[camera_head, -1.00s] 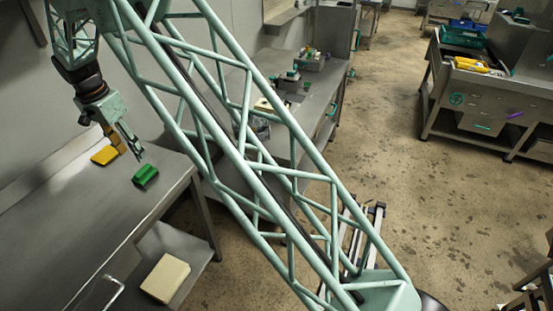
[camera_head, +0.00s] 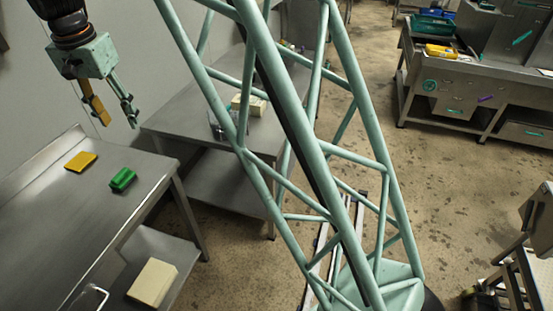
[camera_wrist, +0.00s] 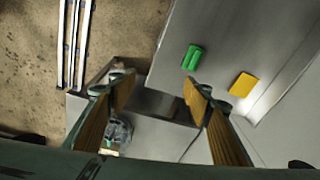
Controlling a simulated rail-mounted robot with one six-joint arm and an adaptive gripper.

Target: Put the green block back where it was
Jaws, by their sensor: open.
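The green block (camera_head: 122,179) lies on the near steel table (camera_head: 75,220), close to its right edge. In the wrist view the green block (camera_wrist: 193,57) is above and between the fingers, apart from them. A flat yellow block (camera_head: 81,161) lies to its left on the same table, and it also shows in the wrist view (camera_wrist: 243,84). My gripper (camera_head: 118,123) is open and empty, raised above the table's far end. In the wrist view its fingers (camera_wrist: 158,92) stand wide apart with nothing between them.
A second steel table (camera_head: 190,122) stands behind, with a pale box (camera_head: 250,104) on it. A cream block (camera_head: 152,282) sits on the near table's lower shelf. A steel counter (camera_head: 480,85) with trays stands at the far right. The near table's surface is mostly clear.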

